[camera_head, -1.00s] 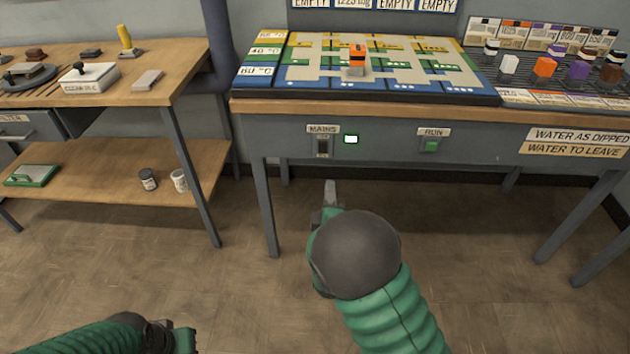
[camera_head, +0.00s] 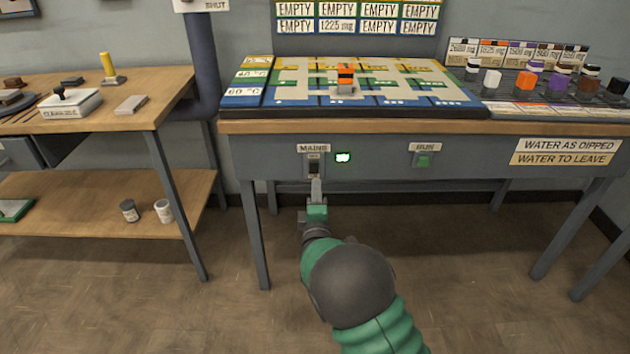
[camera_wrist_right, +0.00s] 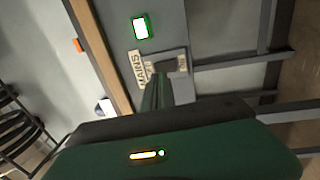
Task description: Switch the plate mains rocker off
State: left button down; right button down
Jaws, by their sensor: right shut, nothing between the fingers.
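The mains rocker (camera_head: 314,164) is a dark switch under a MAINS label on the grey front panel of the plate table. A lit green-white lamp (camera_head: 343,157) is just right of it; the lamp also shows in the right wrist view (camera_wrist_right: 141,27). My right gripper (camera_head: 316,182) is shut and empty, its fingertips at the lower edge of the rocker. I cannot tell whether they touch it. In the right wrist view the fingers (camera_wrist_right: 155,95) cover part of the switch beside the MAINS label. My left gripper is out of view.
A green RUN button (camera_head: 423,160) sits further right on the same panel. The plate (camera_head: 300,100) on the table top carries an orange-topped block (camera_head: 345,78). A wooden side table (camera_head: 150,110) stands at the left. The space below the panel is open floor.

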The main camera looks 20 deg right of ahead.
aim_at(316, 166)
jog(key=b+x, duration=0.2)
jog(key=x, duration=0.2)
jog(key=shift+w+d+f, duration=0.15)
jog(key=shift+w+d, duration=0.05)
jog(key=shift+w, duration=0.15)
jog(key=shift+w+a+r, duration=0.1)
jog(key=shift+w+r, duration=0.2)
jog(key=shift+w, duration=0.2)
